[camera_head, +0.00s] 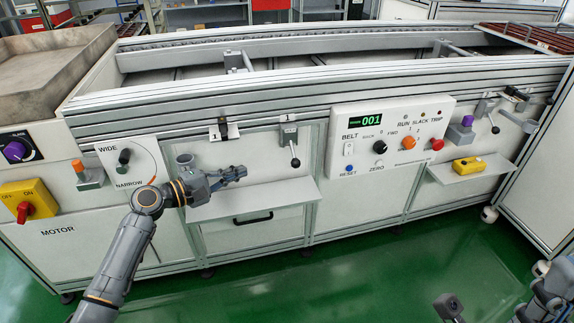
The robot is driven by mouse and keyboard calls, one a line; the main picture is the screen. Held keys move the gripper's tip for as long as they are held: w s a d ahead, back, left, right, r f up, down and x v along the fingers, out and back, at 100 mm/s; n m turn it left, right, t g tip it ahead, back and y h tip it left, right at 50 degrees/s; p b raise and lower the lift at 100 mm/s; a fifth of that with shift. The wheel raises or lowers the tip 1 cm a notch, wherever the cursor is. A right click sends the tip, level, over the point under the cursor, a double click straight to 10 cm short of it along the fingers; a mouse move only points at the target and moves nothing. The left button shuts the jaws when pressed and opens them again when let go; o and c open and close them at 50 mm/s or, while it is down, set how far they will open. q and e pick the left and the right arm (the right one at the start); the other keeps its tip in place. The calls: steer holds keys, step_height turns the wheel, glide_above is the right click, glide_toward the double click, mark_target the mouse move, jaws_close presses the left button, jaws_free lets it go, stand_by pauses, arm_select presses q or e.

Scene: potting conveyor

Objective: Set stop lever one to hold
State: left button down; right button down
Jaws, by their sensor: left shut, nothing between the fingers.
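A stop lever (294,150) with a black ball knob hangs from the front panel under a small plate marked 1 (288,117). Its handle points nearly straight down. My left gripper (243,172) is shut and empty. In the picture it is left of the lever and a little lower than its knob, apart from it, over the small shelf. A second lever (492,122) with a dark knob is on the panel at the far right. Parts of my right arm show at the bottom right corner; its fingertips are not clear.
A grey shelf (265,197) juts out below the lever, with a drawer handle (252,218) under it. The control box (388,140), its display reading 001, is right of the lever. A yellow pendant (468,164) lies on the right shelf. Green floor lies clear in front.

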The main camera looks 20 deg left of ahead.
mark_target(294, 154)
arm_select(q)
steer(key=shift+w+r, duration=0.1)
steer(key=shift+w, duration=0.05)
steer(key=w+d+b, duration=0.2)
steer(key=w+d, duration=0.5)
steer(key=d, duration=0.2)
steer(key=shift+b, duration=0.4)
steer(key=shift+d, duration=0.1)
stand_by(0.4)
steer(key=shift+p, duration=0.8)
steer(key=shift+s+r+n+p, duration=0.15)
steer(key=shift+n+p, duration=0.25)
steer(key=shift+p, duration=0.3)
